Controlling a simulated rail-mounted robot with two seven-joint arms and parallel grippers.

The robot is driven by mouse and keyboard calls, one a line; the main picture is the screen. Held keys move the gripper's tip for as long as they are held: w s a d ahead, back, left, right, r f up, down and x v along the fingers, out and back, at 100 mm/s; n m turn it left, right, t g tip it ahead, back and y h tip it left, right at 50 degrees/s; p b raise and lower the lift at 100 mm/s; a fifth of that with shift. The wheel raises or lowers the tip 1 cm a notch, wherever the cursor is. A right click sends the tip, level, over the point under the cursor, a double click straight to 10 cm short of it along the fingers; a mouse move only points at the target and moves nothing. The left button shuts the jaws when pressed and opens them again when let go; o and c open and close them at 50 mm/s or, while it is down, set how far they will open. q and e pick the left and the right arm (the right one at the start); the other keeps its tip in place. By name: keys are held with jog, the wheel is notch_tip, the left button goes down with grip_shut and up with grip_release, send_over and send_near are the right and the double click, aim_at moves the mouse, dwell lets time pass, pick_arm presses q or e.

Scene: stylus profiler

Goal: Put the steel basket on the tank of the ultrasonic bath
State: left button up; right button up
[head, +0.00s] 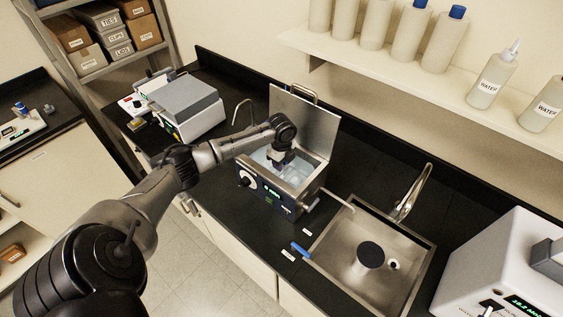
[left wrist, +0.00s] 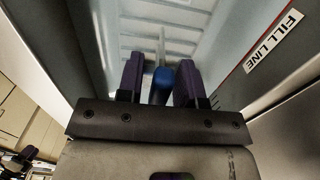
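The ultrasonic bath (head: 268,192) stands on the black bench with its lid (head: 302,122) raised at the back. My left gripper (head: 281,161) reaches down into the open tank. The steel basket is hard to make out; pale slatted metal (left wrist: 170,22) shows inside the tank in the left wrist view, and I cannot tell basket from tank wall there. A blue grip on a thin rod (left wrist: 163,79) sits between the two dark fingers of my left gripper (left wrist: 161,82). A narrow gap shows beside the grip, so the fingers look open around it. My right gripper is out of view.
A sink (head: 413,279) with a tap (head: 411,192) and a black-topped round object (head: 370,255) lies right of the bath. A blue handle (head: 300,250) is at the sink's front left. A white instrument (head: 500,270) stands far right, a grey one (head: 187,104) at the left.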

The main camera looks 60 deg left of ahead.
pick_arm(q)
jog(key=shift+o, duration=0.5)
notch_tip(320, 180, up, 11)
jog(key=shift+r, duration=0.65)
